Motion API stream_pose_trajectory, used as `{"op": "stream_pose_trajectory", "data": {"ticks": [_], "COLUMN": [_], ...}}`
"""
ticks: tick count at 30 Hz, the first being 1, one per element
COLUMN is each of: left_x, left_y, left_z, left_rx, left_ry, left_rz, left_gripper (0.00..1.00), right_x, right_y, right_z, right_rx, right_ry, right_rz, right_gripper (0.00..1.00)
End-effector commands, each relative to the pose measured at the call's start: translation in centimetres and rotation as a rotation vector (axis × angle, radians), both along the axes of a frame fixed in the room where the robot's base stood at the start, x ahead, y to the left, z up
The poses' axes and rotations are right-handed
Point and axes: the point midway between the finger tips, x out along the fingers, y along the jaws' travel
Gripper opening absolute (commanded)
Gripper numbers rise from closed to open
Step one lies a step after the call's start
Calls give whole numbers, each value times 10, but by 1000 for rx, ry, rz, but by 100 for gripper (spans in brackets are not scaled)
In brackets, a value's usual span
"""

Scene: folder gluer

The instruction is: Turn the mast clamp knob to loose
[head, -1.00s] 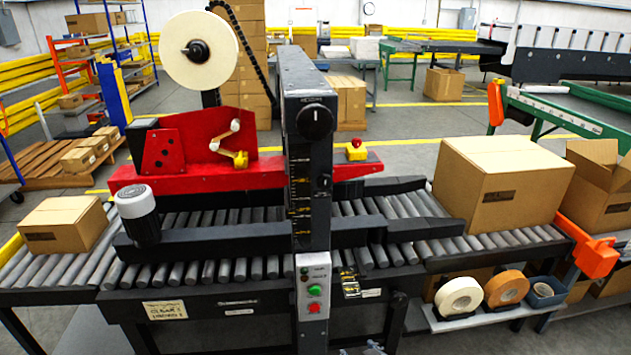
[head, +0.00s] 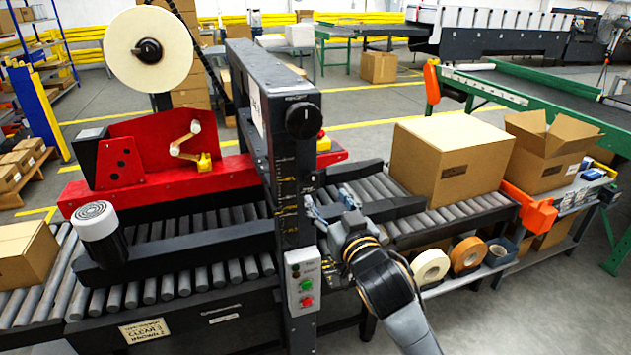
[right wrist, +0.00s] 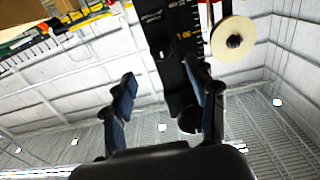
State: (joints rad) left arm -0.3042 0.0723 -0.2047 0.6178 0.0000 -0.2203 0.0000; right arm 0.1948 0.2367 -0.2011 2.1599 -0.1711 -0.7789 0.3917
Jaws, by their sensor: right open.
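The dark mast (head: 287,150) stands at the middle of the head view and crosses the right wrist view (right wrist: 168,40). A large round black knob (head: 303,120) is on its upper front face. A smaller dark knob (head: 308,181) sits lower, beside the scale; I cannot tell from the labels which one is the mast clamp knob. My right gripper (head: 331,203) is open and empty, just right of the mast and below both knobs. In the right wrist view my open fingers (right wrist: 162,98) point toward the mast, the right one overlapping it. My left gripper is out of view.
A roller conveyor (head: 160,285) runs behind the mast, with a closed carton (head: 450,160) at right. A button box (head: 303,283) hangs on the mast below my gripper. A red taping head (head: 150,160) is left of the mast.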

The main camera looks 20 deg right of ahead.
Motion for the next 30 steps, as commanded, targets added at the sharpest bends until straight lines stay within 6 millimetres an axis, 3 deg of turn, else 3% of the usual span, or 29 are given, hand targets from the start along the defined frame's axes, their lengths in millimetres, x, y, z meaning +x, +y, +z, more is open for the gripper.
{"op": "stream_pose_trajectory", "data": {"ticks": [3,9,15,24,26,30], "left_x": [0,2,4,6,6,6], "left_y": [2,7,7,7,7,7], "left_z": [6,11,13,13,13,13], "left_rx": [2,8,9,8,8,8], "left_ry": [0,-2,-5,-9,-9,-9], "left_rz": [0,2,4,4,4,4], "left_gripper": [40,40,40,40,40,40], "right_x": [26,58,72,74,74,74], "right_y": [1,2,3,3,3,3], "right_z": [2,1,0,-1,-1,-1], "right_rx": [-1,-1,-1,-1,0,0], "right_ry": [1,1,1,0,0,0], "right_rz": [0,-1,0,1,1,1], "right_gripper": [58,58,58,58,50,21]}}
